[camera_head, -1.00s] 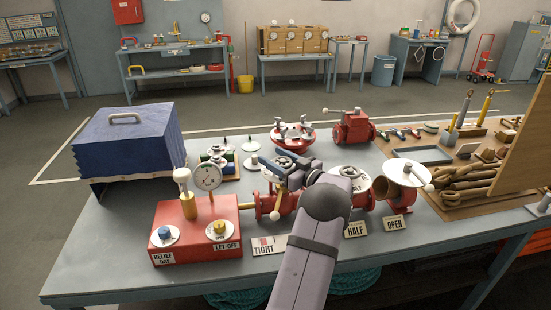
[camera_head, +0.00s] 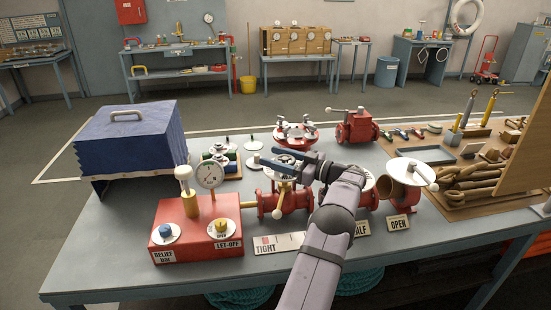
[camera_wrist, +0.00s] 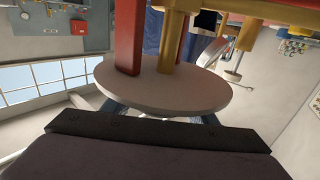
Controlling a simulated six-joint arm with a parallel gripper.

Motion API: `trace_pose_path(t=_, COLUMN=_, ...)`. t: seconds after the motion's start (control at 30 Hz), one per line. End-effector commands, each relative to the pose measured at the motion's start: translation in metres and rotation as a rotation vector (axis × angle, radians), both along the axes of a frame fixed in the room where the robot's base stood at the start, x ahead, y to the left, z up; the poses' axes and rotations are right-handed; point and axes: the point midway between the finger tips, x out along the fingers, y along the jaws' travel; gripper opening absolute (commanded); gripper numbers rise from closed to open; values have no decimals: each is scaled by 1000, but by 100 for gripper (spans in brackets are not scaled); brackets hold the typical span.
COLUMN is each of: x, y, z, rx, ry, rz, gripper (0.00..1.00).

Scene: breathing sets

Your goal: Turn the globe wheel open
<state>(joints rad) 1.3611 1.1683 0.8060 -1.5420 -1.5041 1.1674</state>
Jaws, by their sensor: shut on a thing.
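The globe wheel (camera_head: 284,165) is a dark handwheel over a pale disc, on top of a red valve body (camera_head: 290,201) with a brass lever. My gripper (camera_head: 279,157) reaches in from the right and is shut on the wheel; its bluish fingers hide much of the rim. In the wrist view, a broad pale disc (camera_wrist: 165,100) fills the middle, with a red post and a brass stem against it. The fingers show only partly below it, so the exact contact is hidden. Signs TIGHT (camera_head: 279,243), HALF, partly covered by my arm, and OPEN (camera_head: 398,222) stand in front.
A red box with a gauge (camera_head: 210,176) stands close left of the valve. A blue hood (camera_head: 128,145) is further left. A red pipe end with a white disc (camera_head: 412,174) is at right. Red valve parts (camera_head: 297,133) stand behind. The front left bench is clear.

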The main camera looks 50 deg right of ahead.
Motion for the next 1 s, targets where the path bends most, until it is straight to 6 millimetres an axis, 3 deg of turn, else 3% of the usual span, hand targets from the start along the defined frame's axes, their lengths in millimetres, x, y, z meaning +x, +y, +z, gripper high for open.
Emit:
trace_pose_path(t=0.07, x=0, y=0, z=2, rx=-3, ry=-2, rz=-1, gripper=30)
trace_pose_path(t=0.1, x=0, y=0, z=2, rx=-3, ry=-2, rz=-1, gripper=57)
trace_pose_path(t=0.17, x=0, y=0, z=2, rx=-3, ry=-2, rz=-1, gripper=71)
trace_pose_path(t=0.57, x=-4, y=-1, z=-1, rx=-2, ry=0, rz=-2, gripper=71)
trace_pose_path(t=1.0, x=-58, y=-9, z=-1, rx=-4, ry=-1, rz=-4, gripper=71)
